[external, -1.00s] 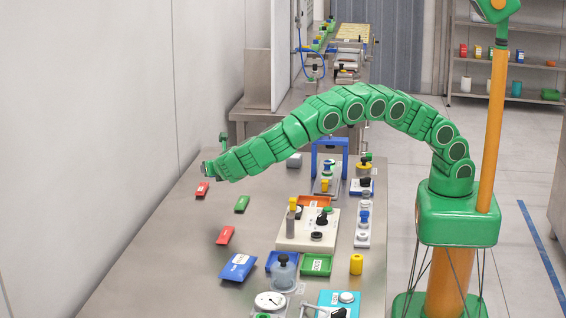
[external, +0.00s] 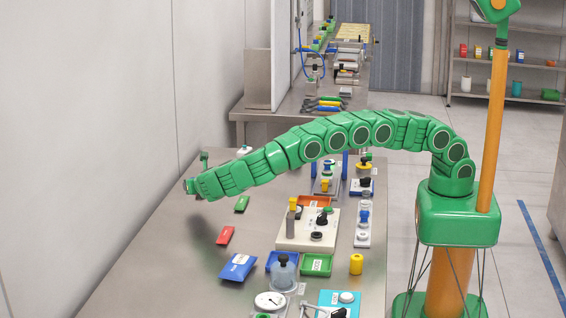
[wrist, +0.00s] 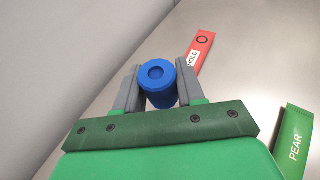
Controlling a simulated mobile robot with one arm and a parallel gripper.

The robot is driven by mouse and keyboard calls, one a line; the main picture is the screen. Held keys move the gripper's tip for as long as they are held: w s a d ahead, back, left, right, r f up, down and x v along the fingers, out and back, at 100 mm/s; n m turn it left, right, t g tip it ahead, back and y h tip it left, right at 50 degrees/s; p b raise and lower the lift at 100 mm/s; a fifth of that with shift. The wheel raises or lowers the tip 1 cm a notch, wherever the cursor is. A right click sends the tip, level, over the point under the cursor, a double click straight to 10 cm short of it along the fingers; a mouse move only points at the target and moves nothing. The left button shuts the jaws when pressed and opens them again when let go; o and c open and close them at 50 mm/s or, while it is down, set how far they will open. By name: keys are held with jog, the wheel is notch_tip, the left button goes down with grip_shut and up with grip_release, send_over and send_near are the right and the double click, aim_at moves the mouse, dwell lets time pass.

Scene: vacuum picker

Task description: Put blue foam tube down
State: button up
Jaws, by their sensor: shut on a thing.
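The blue foam tube (wrist: 157,84) stands end-on between the two grey fingers of my gripper (wrist: 157,88) in the wrist view. Its round end with a ring-shaped recess faces the camera. The fingers are shut on its sides. In the external view my gripper (external: 190,186) is at the left side of the steel table (external: 165,262), with a dark blurred shadow on the table below it. The tube cannot be made out there. I cannot tell exactly how far the tube is above the table.
A red packet (wrist: 197,58) lies just beyond the gripper, and a green packet marked PEAR (wrist: 295,142) is to the right. Fixtures and trays fill the table's right side. A wall (external: 110,120) borders the left.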

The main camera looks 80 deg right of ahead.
aim_at(197, 203)
jog(key=shift+w+a+f, duration=0.1)
jog(key=shift+w+f, duration=0.05)
jog(key=shift+f, duration=0.15)
jog(key=shift+w+f, duration=0.25)
jog(key=shift+f, duration=1.5)
jog(key=shift+f, duration=0.1)
jog(key=o, duration=1)
